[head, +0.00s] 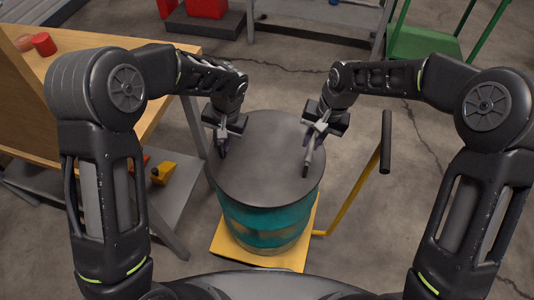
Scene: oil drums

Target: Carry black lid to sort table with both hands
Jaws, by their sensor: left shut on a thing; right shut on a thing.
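The black lid (266,160) is a round dark disc that covers the top of a teal drum (265,222). I cannot tell whether it rests on the rim or is slightly raised. My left gripper (222,148) is shut on the lid's left edge. My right gripper (308,160) is shut on its right edge, across from the left one. A wooden-topped table (185,48) stands at the left; I cannot tell whether it is the sort table.
The drum stands on a yellow platform cart (230,248) with a black-gripped handle (386,142) on the right. A yellow tool (163,173) lies on the table's lower shelf. Red cans (44,43) sit on the table. A grey metal frame (315,15) and green cart (425,42) are behind.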

